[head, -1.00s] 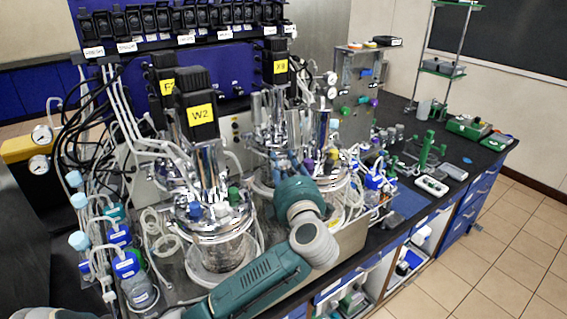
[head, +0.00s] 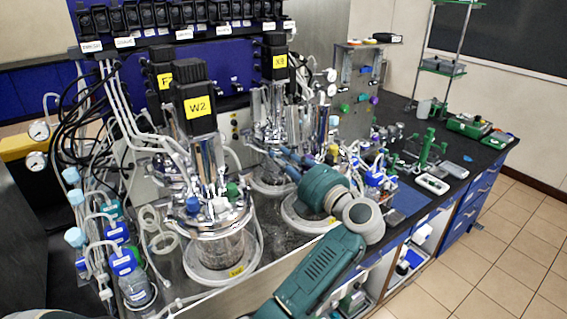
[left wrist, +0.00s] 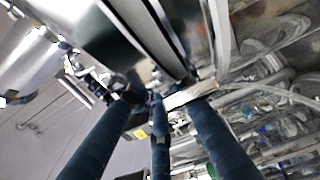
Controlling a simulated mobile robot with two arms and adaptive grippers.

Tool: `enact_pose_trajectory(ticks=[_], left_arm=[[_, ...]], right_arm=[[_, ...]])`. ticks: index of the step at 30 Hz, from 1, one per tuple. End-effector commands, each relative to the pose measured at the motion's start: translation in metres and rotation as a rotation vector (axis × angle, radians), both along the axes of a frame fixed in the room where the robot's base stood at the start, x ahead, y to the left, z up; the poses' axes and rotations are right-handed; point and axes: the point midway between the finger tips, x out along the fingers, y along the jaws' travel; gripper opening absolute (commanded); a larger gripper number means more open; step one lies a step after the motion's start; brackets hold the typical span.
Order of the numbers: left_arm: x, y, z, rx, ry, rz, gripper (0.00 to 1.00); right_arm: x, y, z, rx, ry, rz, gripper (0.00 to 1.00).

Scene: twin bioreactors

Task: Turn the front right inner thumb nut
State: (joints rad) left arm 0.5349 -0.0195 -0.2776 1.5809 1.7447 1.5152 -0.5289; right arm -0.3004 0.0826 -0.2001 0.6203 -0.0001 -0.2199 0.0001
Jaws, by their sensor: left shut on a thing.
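My left gripper (head: 278,153) has three dark blue fingers and a teal body. It reaches to the lid area of the rear right glass and steel bioreactor (head: 272,128). In the left wrist view the fingers (left wrist: 163,100) close in together beside shiny steel columns, shut on a small part at the lid. I take this part to be the front right inner thumb nut; the fingers hide it in both views. The front left bioreactor (head: 218,246), with its motor labelled W2 (head: 197,108), stands apart from the gripper. My right gripper is not in view.
Hoses and blue-capped bottles (head: 123,262) crowd the left side. A steel panel with knobs (head: 358,85) stands behind on the right. The dark bench (head: 450,150) has green racks and small devices. Clear tiled floor (head: 510,250) lies at the right.

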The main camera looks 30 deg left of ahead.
Motion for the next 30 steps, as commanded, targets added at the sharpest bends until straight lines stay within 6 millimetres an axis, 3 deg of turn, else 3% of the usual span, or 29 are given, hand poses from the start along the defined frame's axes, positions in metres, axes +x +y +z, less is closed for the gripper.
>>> enact_pose_trajectory(ticks=[8,9,10,24,30], left_arm=[[-0.001,0.0,-0.002,-0.004,0.003,0.003,0.0],[-0.001,0.0,-0.002,-0.004,0.004,0.004,0.27],[-0.001,0.0,-0.002,-0.004,0.004,0.003,0.29],[0.0,0.0,-0.001,-0.001,0.002,-0.002,0.29],[-0.001,0.003,0.003,0.004,0.0,-0.071,0.29]], right_arm=[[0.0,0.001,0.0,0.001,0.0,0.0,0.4],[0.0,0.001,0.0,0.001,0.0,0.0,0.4],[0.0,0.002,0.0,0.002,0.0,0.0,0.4],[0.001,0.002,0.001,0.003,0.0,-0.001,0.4],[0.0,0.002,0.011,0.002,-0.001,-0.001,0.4]])
